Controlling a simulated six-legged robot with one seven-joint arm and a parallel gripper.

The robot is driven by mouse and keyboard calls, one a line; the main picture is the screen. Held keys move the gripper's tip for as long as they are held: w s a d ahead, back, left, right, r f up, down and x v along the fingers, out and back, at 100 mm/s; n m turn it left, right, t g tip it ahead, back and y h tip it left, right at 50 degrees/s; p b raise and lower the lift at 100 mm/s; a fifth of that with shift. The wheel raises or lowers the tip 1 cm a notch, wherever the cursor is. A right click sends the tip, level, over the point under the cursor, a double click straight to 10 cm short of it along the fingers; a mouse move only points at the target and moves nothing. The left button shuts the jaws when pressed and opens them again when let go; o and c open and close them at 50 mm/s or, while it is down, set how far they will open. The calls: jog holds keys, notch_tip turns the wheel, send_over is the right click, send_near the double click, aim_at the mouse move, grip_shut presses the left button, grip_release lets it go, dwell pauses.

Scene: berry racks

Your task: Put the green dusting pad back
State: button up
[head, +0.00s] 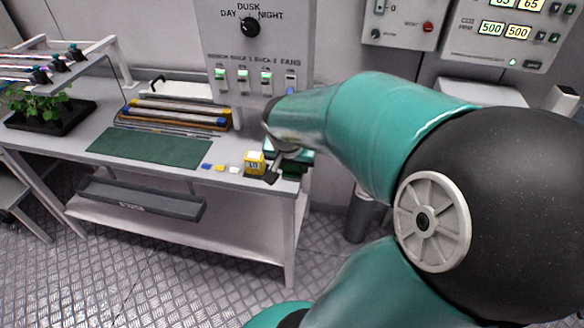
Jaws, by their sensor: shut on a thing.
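My gripper (274,169) is low over the right end of the white bench, beside a small yellow box (254,162) with a dark label. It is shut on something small. The held thing is too small and too hidden to make out, so I cannot tell its colour or whether it is the green dusting pad. A dark teal-green item (302,156) shows just right of the gripper at the bench's edge, partly behind my arm. Small blue (206,166), yellow (219,168) and white (235,170) pieces lie in a row left of the yellow box.
A dark green mat (150,147) lies on the white bench (215,182). A plant tray (52,118) stands at the left. A switch panel (255,55) rises behind. A dark bin (360,216) stands on the floor right of the bench.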

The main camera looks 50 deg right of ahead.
jog(key=w+d+f, duration=0.8)
jog(key=d+f, duration=0.1)
jog(key=shift+w+d, duration=0.25)
jog(key=shift+w, duration=0.1)
jog(key=shift+w+d+f, duration=0.2)
jog(key=shift+d+f, duration=0.05)
jog(key=shift+f, duration=0.15)
jog(key=shift+w+f, duration=0.1)
jog(key=shift+f, duration=1.45)
jog(key=shift+f, duration=0.15)
jog(key=o, duration=0.9)
